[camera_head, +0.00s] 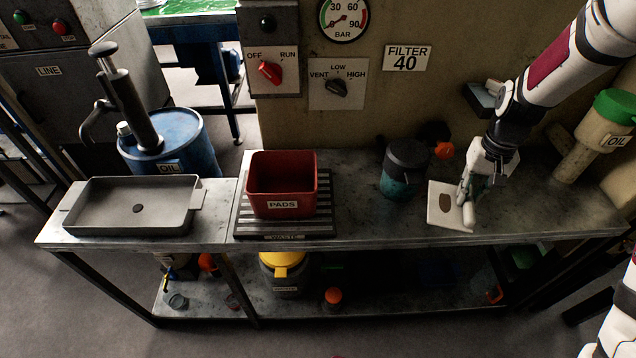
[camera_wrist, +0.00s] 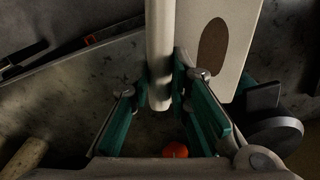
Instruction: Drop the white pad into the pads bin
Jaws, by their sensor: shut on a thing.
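The white pad (camera_head: 436,216), with a brown oval stain, is at the right part of the bench in the head view. My gripper (camera_head: 467,190) is at its right edge. In the wrist view my gripper (camera_wrist: 163,95) has its fingers closed on the edge of the white pad (camera_wrist: 242,30), whose flat stained face extends to the right. I cannot tell whether the pad touches the bench. The pads bin (camera_head: 260,205) is a red open box labelled PADS, left of the pad. Its inner floor is partly hidden.
The bin stands on a slatted waste grate (camera_head: 320,229). A dark-lidded teal jar (camera_head: 394,183) stands between bin and pad. A grey tray (camera_head: 130,222) is at the bench's left. A green-lidded oil container (camera_head: 598,128) is at the right. Bare bench (camera_head: 352,215) lies beside the grate.

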